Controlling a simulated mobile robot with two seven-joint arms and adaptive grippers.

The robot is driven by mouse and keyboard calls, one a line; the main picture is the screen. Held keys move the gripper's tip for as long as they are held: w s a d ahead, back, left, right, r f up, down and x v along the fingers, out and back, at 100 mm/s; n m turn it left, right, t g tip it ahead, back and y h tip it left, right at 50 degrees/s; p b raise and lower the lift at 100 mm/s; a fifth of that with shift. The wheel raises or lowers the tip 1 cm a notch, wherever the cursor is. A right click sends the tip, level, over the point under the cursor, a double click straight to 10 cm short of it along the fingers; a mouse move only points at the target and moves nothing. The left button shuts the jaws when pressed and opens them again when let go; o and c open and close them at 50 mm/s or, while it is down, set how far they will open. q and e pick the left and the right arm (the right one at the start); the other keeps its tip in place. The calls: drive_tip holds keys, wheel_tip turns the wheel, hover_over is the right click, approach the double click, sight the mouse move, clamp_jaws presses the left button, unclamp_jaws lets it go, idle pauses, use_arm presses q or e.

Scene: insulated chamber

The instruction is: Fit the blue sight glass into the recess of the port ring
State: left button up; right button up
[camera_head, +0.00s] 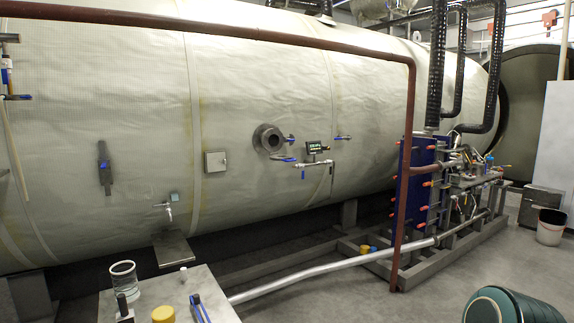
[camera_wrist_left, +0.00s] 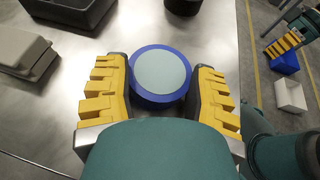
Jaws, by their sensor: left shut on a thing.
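The blue sight glass (camera_wrist_left: 138,93), a disc with a blue rim and a pale grey-green face, shows in the left wrist view. My left gripper (camera_wrist_left: 162,85) is shut on it, its yellow-padded fingers at the disc's left and right sides. A metal table surface lies beneath; I cannot tell the gap between disc and table. In the head view, a dark flanged ring (camera_head: 268,139) around an opening on the large tank looks like the port ring. A yellow-fingered piece, apparently my right gripper (camera_wrist_left: 284,44), shows small at the wrist view's right; its opening is unclear.
A dark round piece (camera_wrist_left: 184,5) is cut off at the wrist view's top. A black tray (camera_wrist_left: 72,8) and a grey block (camera_wrist_left: 22,50) sit at left. In the head view, a clear jar (camera_head: 123,281) and a yellow cap (camera_head: 163,314) stand on the table.

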idle(0.5)
use_arm(q)
drive_tip(key=shift+w+d+r+p, duration=0.1)
drive_tip(key=shift+r+p, duration=0.3)
drive_tip(key=shift+c, duration=0.2)
drive_tip(key=shift+r+p, duration=1.75)
drive_tip(key=shift+r, duration=0.4)
drive_tip(key=shift+f, duration=0.1)
